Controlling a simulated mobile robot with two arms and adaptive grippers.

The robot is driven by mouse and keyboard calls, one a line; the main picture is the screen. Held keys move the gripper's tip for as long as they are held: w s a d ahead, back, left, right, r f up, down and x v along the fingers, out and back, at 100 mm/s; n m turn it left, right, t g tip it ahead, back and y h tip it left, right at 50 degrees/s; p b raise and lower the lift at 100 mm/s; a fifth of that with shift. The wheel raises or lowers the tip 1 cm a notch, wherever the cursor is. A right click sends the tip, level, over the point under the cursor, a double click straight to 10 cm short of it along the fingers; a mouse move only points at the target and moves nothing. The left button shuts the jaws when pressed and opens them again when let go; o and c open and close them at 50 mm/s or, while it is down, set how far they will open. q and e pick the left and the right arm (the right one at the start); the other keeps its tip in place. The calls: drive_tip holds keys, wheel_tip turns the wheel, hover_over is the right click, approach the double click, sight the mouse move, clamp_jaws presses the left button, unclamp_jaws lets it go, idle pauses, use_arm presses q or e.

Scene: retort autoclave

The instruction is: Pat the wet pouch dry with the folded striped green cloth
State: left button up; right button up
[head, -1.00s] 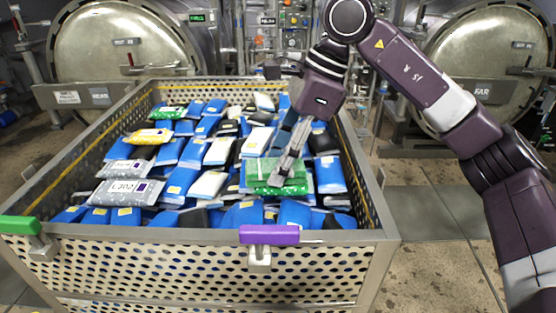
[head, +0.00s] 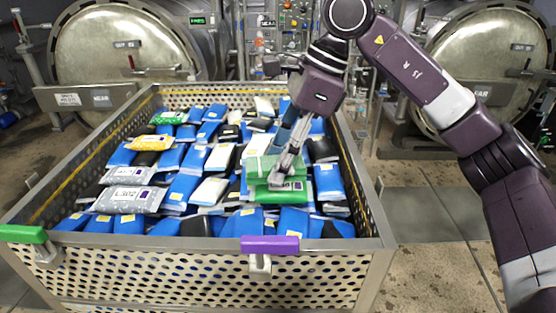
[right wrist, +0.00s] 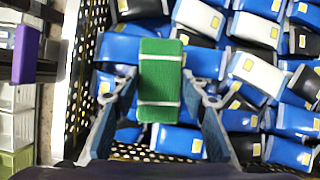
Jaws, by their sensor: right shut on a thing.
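The folded striped green cloth (head: 262,168) is held in my right gripper (head: 281,178), low over the pouches at the right side of the basket. In the right wrist view the cloth (right wrist: 160,82) sits between the fingers, green with pale stripes. A green pouch (head: 292,194) lies directly below the cloth, partly covered by it. I cannot tell whether cloth and pouch touch, nor see wetness on the pouch. My left gripper is not in view.
The perforated metal basket (head: 190,243) holds many blue, white and black pouches, with grey ones marked L302 (head: 128,199) and a yellow one (head: 150,143) at left. Purple (head: 269,244) and green (head: 22,233) handles sit on its near rim. Round autoclave doors (head: 126,57) stand behind.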

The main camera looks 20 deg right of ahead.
drive_tip(key=shift+r+p, duration=1.4)
drive_tip(key=shift+r, duration=0.8)
